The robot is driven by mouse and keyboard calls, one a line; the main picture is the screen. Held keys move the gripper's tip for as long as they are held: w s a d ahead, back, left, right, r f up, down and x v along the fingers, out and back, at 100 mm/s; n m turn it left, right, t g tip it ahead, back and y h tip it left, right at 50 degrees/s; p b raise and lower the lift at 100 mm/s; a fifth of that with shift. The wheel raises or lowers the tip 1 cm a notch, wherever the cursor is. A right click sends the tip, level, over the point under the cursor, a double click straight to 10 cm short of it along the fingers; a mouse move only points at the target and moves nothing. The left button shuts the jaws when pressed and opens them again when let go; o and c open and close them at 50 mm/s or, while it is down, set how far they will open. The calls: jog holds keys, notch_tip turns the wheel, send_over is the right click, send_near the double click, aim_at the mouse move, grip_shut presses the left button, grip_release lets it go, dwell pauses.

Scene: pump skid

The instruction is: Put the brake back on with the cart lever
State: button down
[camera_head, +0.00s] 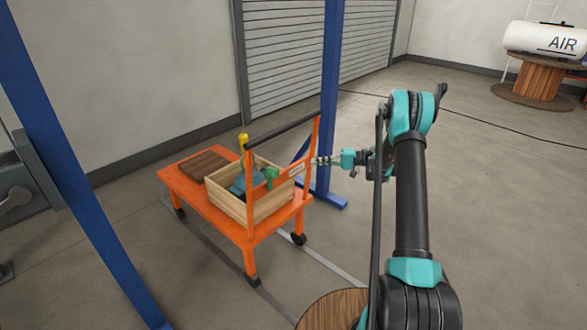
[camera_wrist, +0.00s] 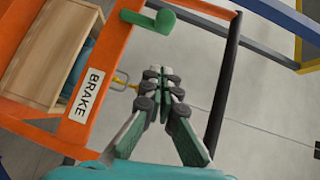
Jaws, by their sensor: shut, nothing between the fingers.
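The orange cart (camera_head: 222,220) stands on the floor left of my arm, with an upright push frame and a dark handle bar (camera_head: 285,130). A white BRAKE label (camera_wrist: 88,95) is on the frame's orange crossbar; in the head view it is small (camera_head: 296,170). A green lever with a rounded knob (camera_wrist: 164,21) sticks out from the crossbar near the label; green also shows in the head view (camera_head: 271,174). My gripper (camera_wrist: 160,72) is shut and empty beside the crossbar, apart from the knob. The gripper also shows in the head view (camera_head: 318,161).
A wooden crate (camera_head: 268,206) with blue contents and a brown board (camera_head: 203,166) sit on the cart. A yellow loop (camera_wrist: 121,80) is by the crossbar near my fingertips. Blue posts (camera_head: 331,90) stand close by. Open floor lies to the right.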

jog(key=s+a+f, duration=0.1)
jog(key=s+a, duration=0.2)
jog(key=a, duration=0.9)
jog(key=shift+s+a+f, duration=0.25)
jog(key=shift+s+f, duration=0.1)
jog(key=shift+s, duration=0.05)
jog(key=shift+r, duration=0.1)
